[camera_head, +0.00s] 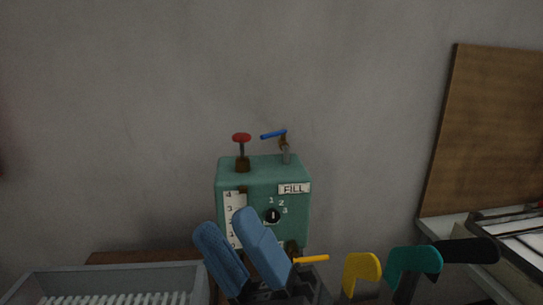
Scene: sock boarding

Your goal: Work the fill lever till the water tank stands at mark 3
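The green water tank box (262,176) stands by the back wall with a FILL plate (293,188). The blue lever (273,134) sits on a post at its top right, tilted slightly up to the right. A white gauge strip (234,209) on its front left carries marks; a small brown piece is near mark 4. I cannot make out the water level, and the strip's lower part is partly hidden by my gripper. My gripper (226,222), with two blue fingers, is in front of the tank's lower left, below the lever. Its fingers are apart, with nothing seen between them.
A red knob (241,138) stands on the tank's top left. A black dial (272,215) and a yellow handle (311,259) are on its front. Yellow (362,270), teal (414,261) and black (465,251) pieces stand right. A grey ribbed bin (60,283) is left.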

